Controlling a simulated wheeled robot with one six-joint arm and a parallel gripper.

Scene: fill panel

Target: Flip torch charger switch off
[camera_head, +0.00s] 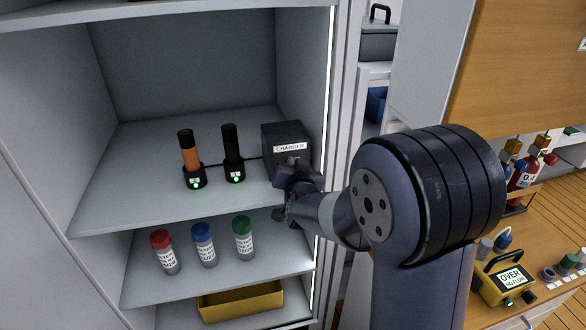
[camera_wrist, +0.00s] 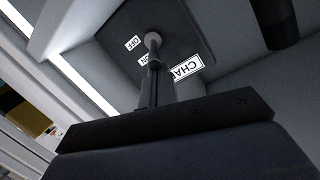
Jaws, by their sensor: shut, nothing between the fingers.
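The charger (camera_head: 270,134) is a dark box with a white "CHARGER" label at the right of the upper shelf. In the wrist view its dark face (camera_wrist: 185,28) carries OFF (camera_wrist: 133,43) and ON labels, the ON label partly covered. A pale round switch knob (camera_wrist: 152,39) shows near the OFF label; its lever position is hard to tell. My gripper (camera_wrist: 154,64) is shut and empty, its fingertips at or very near the knob; contact cannot be told. In the head view my wrist hides the switch. An orange torch (camera_head: 189,153) and a black torch (camera_head: 231,143) stand in bases with green lights.
The upper shelf (camera_head: 130,205) is clear in front of the torches. Red, blue and green capped bottles (camera_head: 204,248) stand on the shelf below, with a yellow tray (camera_head: 240,302) underneath. The cabinet's right wall (camera_head: 308,90) is close to the charger and my arm.

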